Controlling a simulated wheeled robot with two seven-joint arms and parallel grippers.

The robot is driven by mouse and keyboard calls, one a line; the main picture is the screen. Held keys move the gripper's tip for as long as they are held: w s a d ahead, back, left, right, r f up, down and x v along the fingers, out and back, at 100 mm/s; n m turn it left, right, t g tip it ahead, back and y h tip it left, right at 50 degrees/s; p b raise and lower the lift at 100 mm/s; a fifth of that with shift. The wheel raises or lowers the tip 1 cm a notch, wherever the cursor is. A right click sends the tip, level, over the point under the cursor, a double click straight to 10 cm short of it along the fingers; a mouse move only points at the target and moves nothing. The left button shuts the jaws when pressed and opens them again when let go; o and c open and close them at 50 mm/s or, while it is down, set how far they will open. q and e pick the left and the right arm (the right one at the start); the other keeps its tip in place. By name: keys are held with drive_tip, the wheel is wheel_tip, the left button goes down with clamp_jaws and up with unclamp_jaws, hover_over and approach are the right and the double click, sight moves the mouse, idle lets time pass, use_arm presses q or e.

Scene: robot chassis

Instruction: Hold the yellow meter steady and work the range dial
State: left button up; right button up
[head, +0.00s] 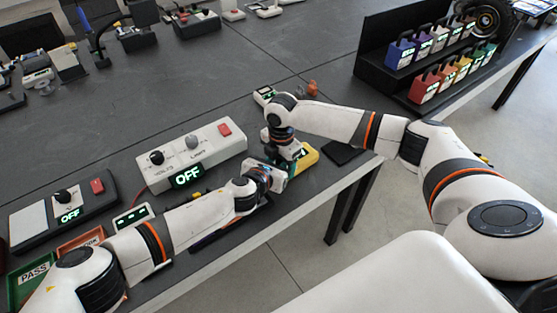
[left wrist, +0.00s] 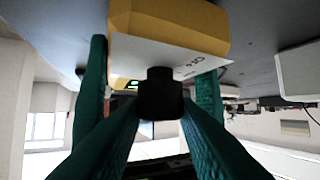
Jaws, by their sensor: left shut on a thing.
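The yellow meter (head: 307,158) stands near the table's front edge, partly hidden by my two hands. In the left wrist view, which is upside down, its yellow case (left wrist: 165,22) and pale face with OFF lettering show. The black range dial (left wrist: 160,95) sits between the green fingertips of my left gripper (left wrist: 161,108), which is shut on it. In the head view my left gripper (head: 284,174) reaches the meter from the left. My right gripper (head: 290,156) comes down from above, its green fingers around the meter's sides; their contact is partly hidden.
A white bench supply (head: 205,148) reading OFF stands left of the meter. A second OFF box (head: 66,205) and a green PASS tray (head: 35,275) lie further left. A black flat pad (head: 342,153) lies just right.

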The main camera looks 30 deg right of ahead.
use_arm(q)
drive_tip(key=o, duration=0.7)
